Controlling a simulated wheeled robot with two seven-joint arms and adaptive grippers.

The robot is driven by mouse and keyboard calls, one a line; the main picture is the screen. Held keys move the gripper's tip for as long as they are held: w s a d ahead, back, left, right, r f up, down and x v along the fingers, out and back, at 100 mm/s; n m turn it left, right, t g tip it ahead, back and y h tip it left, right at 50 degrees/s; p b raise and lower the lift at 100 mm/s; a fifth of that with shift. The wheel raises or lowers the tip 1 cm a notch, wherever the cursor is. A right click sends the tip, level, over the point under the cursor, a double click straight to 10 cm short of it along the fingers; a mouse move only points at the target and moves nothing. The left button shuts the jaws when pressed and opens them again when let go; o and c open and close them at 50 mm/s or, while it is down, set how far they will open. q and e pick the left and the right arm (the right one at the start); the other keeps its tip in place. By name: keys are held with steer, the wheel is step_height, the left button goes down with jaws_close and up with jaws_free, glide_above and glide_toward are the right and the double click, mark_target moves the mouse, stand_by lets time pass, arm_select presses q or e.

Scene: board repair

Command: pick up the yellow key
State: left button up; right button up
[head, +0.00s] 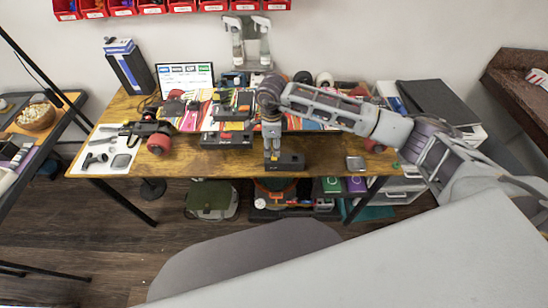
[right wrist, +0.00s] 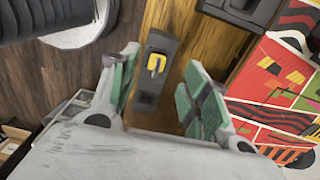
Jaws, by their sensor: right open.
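The yellow key (right wrist: 156,64) shows in the right wrist view, on top of a dark grey block (right wrist: 146,98). The block lies on the wooden table, and in the head view it shows near the front edge (head: 291,161). My right gripper (head: 271,158) points down at the block. In the right wrist view its green-padded fingers (right wrist: 160,82) are apart, one on each side of the block, with nothing between them held. My left gripper is not in view.
A skateboard with red wheels (head: 159,143) and dark boxes (head: 227,138) lie behind and left of the block. A small grey square item (head: 355,163) lies to the right. A white sheet with tools (head: 91,158) is at the table's left end. A grey chair (head: 250,258) stands in front.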

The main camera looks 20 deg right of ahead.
steer(key=shift+s+d+f+b, duration=0.15)
steer(key=shift+d+f+b, duration=0.1)
steer(key=shift+f, duration=0.55)
steer(key=shift+s+d+f+b, duration=0.15)
steer(key=shift+f+b, duration=0.1)
steer(key=shift+f, duration=0.95)
steer(key=shift+a+f+b, duration=0.1)
steer(key=shift+f+b, duration=0.3)
steer(key=shift+f, duration=0.2)
steer(key=shift+c, duration=0.3)
steer(key=c, duration=0.7)
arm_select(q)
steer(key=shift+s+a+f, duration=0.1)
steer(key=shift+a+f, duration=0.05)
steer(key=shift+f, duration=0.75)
arm_select(e)
jaws_close()
